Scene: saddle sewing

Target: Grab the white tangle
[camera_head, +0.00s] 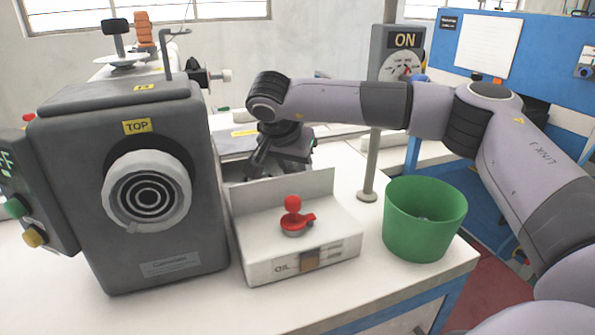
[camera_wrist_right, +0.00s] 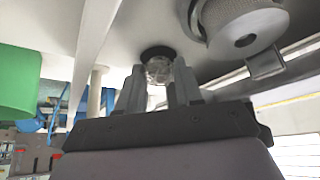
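A small pale, see-through bundle (camera_wrist_right: 158,70), which may be the white tangle, shows in the right wrist view against a dark round spot. My right gripper (camera_wrist_right: 157,78) has its two fingers apart, one on each side of this bundle. I cannot tell whether the fingers touch it. In the head view my right gripper (camera_head: 258,165) reaches down behind the white oil box, beside the grey machine. No tangle can be made out there. My left gripper is not in view.
The grey machine (camera_head: 80,200) marked TOP stands at the left. The white oil box (camera_head: 258,258) holds a red-topped piece (camera_head: 295,218). A green bin (camera_head: 425,225) stands at the right, near a post with an ON dial (camera_head: 400,55). The table's front right edge is close to the bin.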

